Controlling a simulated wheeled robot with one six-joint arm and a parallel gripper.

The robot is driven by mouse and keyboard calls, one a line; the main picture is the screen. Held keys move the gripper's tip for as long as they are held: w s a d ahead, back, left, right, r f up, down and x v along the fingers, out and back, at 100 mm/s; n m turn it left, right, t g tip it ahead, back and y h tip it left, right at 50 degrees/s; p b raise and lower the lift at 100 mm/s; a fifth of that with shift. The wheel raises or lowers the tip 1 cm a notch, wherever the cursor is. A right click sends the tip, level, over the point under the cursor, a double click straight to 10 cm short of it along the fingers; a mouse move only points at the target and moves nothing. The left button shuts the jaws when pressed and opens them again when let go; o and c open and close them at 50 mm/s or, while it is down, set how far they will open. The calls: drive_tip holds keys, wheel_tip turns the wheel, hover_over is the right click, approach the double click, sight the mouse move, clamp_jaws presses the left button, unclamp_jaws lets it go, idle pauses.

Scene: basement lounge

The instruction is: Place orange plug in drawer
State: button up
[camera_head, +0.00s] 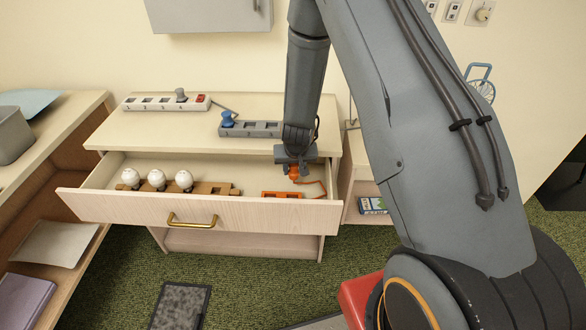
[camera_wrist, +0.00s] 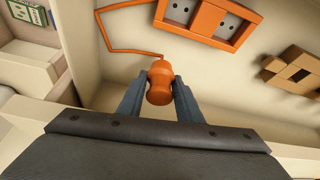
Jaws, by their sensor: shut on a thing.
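The orange plug (camera_wrist: 160,84) is between the two fingers of my gripper (camera_wrist: 160,98), which is shut on it. In the head view the plug (camera_head: 294,172) shows just below my gripper (camera_head: 294,166), over the right part of the open drawer (camera_head: 130,206). An orange cord runs from near the plug to an orange socket strip (camera_wrist: 208,22) lying in the drawer; the strip also shows in the head view (camera_head: 281,195). The drawer floor shows beneath the plug in the wrist view. I cannot tell whether the plug touches the floor.
A brown holder (camera_head: 214,188) with white bulbs (camera_head: 157,180) lies in the drawer's left part. A white strip (camera_head: 150,103) and a grey strip with a blue plug (camera_head: 262,129) lie on the cabinet top. A small box (camera_head: 372,205) sits on a shelf at right.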

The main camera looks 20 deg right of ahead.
drive_tip(key=shift+f, duration=0.15)
drive_tip(key=o, duration=1.1)
drive_tip(key=shift+r+p, duration=0.5)
drive_tip(key=shift+r, duration=0.15)
drive_tip(key=s+a+r+p, duration=0.1)
drive_tip(key=s+r, duration=0.3)
drive_tip(key=r, duration=0.3)
drive_tip(key=s+a+r+n+y, duration=0.1)
drive_tip(key=s+r, duration=0.3)
drive_tip(key=r, duration=0.3)
drive_tip(key=s+a+r+p, duration=0.1)
drive_tip(key=s+r, duration=0.2)
drive_tip(key=r, duration=0.4)
drive_tip(key=s+d+r+g, duration=0.1)
drive_tip(key=s+r, duration=0.2)
drive_tip(key=s, duration=0.4)
drive_tip(key=s+d+r+g, duration=0.1)
drive_tip(key=s+r, duration=0.2)
drive_tip(key=s, duration=0.4)
drive_tip(key=shift+d+r+n, duration=0.2)
drive_tip(key=shift+d+n, duration=0.2)
drive_tip(key=shift+s, duration=0.1)
